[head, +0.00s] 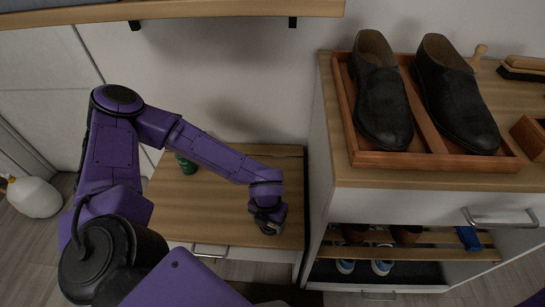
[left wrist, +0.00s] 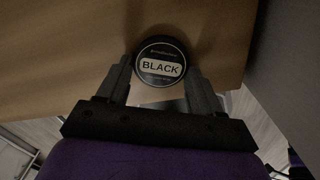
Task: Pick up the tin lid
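The tin lid (left wrist: 161,64) is a round dark disc with a pale label reading "BLACK", seen face-on in the left wrist view. My left gripper (left wrist: 160,68) has one finger on each side of it, with hardly any gap showing; whether the fingers press on it is unclear. In the head view my left gripper (head: 268,220) points down at the right front part of the low wooden-topped cabinet (head: 215,210) and hides the lid. Any tin body under the lid is hidden. My right gripper is out of view.
A taller cabinet (head: 322,150) stands close on the right, with black shoes (head: 384,105) in a wooden tray (head: 437,161) on top. A green object (head: 187,165) is at the low cabinet's back left. A shelf (head: 180,9) hangs above. A white bottle (head: 35,197) is far left.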

